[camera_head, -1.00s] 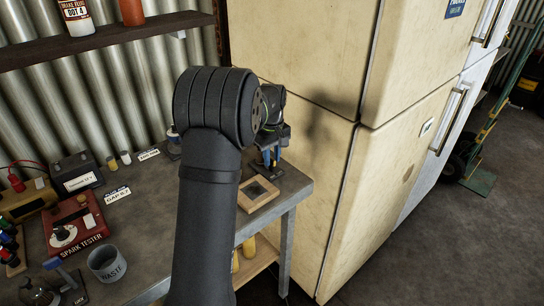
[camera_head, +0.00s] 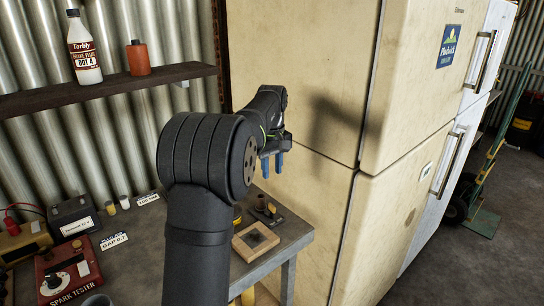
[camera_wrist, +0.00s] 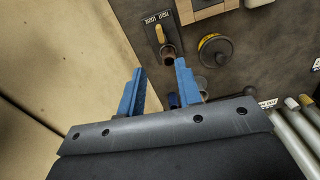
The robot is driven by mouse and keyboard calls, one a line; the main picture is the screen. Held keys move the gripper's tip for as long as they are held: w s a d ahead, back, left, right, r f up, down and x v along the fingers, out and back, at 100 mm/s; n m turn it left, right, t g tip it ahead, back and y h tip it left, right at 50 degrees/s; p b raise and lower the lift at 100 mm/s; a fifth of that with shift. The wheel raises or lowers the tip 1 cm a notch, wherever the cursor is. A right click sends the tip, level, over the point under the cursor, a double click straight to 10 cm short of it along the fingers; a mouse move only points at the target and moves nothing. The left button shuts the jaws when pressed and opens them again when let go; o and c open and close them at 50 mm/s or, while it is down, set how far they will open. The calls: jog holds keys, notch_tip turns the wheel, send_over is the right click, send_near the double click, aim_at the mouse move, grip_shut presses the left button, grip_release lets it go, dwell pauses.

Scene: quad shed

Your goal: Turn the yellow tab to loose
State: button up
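The yellow tab (camera_wrist: 160,34) shows in the wrist view on a small dark plate with a white label strip that seems to read tight and loose. A brown round end (camera_wrist: 168,53) sits at the plate's near end. In the head view the plate (camera_head: 266,211) lies on the bench by the fridge; the tab is too small there to read its position. My gripper (camera_head: 272,164) hangs above the bench, apart from the plate, blue fingers pointing down. In the wrist view my gripper (camera_wrist: 160,82) is open and empty, its fingertips just short of the plate.
A wooden frame (camera_head: 240,249) lies near the bench's front corner. A yellow and black round tin (camera_wrist: 215,49) stands beside the plate. The cream fridge (camera_head: 330,215) walls off the bench's right side. A shelf (camera_head: 120,94) with bottles hangs at the left.

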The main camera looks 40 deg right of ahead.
notch_tip(320, 180, up, 4)
send_over(272, 205)
jog(key=shift+r, duration=0.1)
dwell(0.6)
notch_tip(272, 205, down, 18)
jog(key=shift+r, duration=0.25)
dwell(0.4)
jog(key=shift+r, duration=0.15)
